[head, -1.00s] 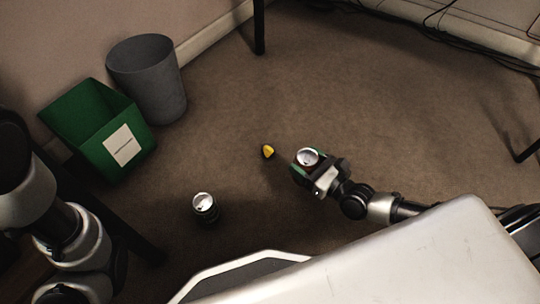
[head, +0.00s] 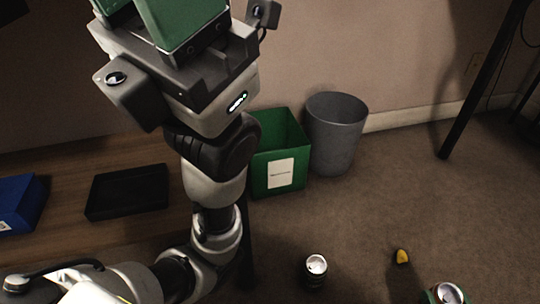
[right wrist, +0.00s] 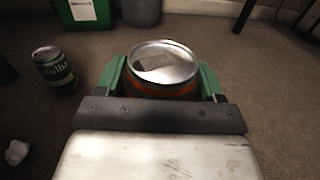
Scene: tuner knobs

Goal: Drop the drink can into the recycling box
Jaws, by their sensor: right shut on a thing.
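A drink can (head: 449,293) with a silver top is at the bottom right corner of the head view. My right gripper (head: 447,296) is shut around it. The right wrist view shows the can (right wrist: 163,66) upright between the green finger pads, with an orange-red side. The green recycling box (head: 281,149) with a white label stands on the floor by the wall, away from the right gripper. A second, dark can (head: 315,270) stands on the floor, also in the right wrist view (right wrist: 56,70). My left gripper (head: 160,22) is raised at the top, its tips cut off.
A grey bin (head: 337,135) stands right beside the green box. A small yellow object (head: 402,256) lies on the carpet. A wooden surface at the left holds a black tray (head: 127,190) and a blue box (head: 18,204). Carpet right of the bin is clear.

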